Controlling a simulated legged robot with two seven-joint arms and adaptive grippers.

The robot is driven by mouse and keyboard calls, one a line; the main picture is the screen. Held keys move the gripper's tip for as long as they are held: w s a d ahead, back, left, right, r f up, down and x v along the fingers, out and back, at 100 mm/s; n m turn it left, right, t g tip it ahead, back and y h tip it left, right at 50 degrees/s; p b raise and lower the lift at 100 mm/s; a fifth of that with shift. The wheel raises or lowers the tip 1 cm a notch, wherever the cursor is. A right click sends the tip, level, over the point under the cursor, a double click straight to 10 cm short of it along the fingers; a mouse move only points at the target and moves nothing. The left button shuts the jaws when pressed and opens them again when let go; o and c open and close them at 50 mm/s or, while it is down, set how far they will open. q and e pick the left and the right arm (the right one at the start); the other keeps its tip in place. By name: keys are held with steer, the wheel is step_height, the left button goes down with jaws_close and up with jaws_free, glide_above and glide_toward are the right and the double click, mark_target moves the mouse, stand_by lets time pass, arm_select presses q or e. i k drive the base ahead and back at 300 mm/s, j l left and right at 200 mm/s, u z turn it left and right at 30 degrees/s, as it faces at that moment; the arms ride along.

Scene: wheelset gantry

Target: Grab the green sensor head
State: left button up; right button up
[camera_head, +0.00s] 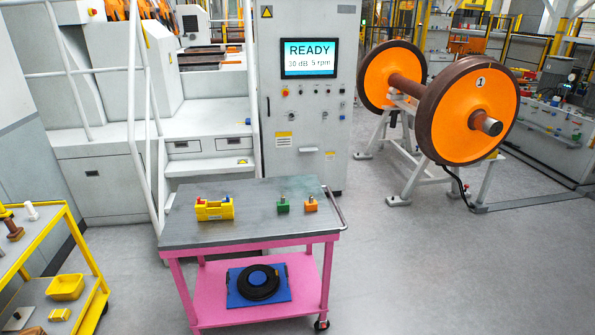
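The green sensor head (283,206) is a small green block with a small fitting on top. It stands upright on the grey top of the pink cart (257,233), right of the middle. A similar orange block (310,206) stands just to its right, with a small gap between them. Neither of my grippers is in the head view, and nothing touches the green block.
A yellow holder (214,209) sits on the cart's left half. The lower shelf bears a black disc (258,283) on a blue mat. A yellow rack (80,262) stands left, a wheelset (465,110) right. Floor right of the cart is clear.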

mark_target(284, 206)
steer(key=i+l, duration=0.2)
steer(key=i, duration=0.2)
steer(key=i+l, duration=0.2)
steer(key=i, duration=0.2)
steer(key=i+l, duration=0.2)
steer(key=i, duration=0.25)
steer(key=i+l, duration=0.2)
steer(key=i, duration=0.2)
steer(key=z, duration=0.05)
